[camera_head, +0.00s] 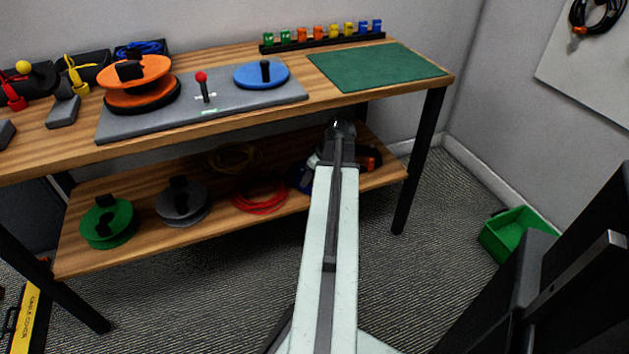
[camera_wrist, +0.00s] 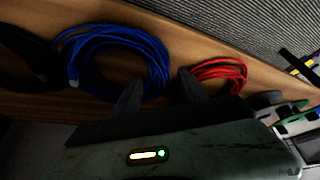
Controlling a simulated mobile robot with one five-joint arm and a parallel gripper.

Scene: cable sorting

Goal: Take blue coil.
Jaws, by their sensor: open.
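The blue coil (camera_wrist: 158,62) lies on the wooden lower shelf in the wrist view, a looped cable with a pale plug at its left side. My gripper (camera_wrist: 160,92) is open and empty, its two dark fingers pointing at the shelf. The left finger overlaps the lower right of the coil in the picture; I cannot tell whether it touches. In the head view, a bit of blue (camera_head: 301,177) shows on the lower shelf beside my arm, which hides the rest. The gripper's fingers cannot be made out there.
A red coil (camera_wrist: 216,70) lies close right of the blue one, and a black coil (camera_wrist: 22,62) lies left. The lower shelf (camera_head: 142,226) also bears green (camera_head: 108,222) and grey (camera_head: 182,203) reels. The tabletop (camera_head: 200,62) overhangs it. A table leg (camera_head: 417,160) stands right.

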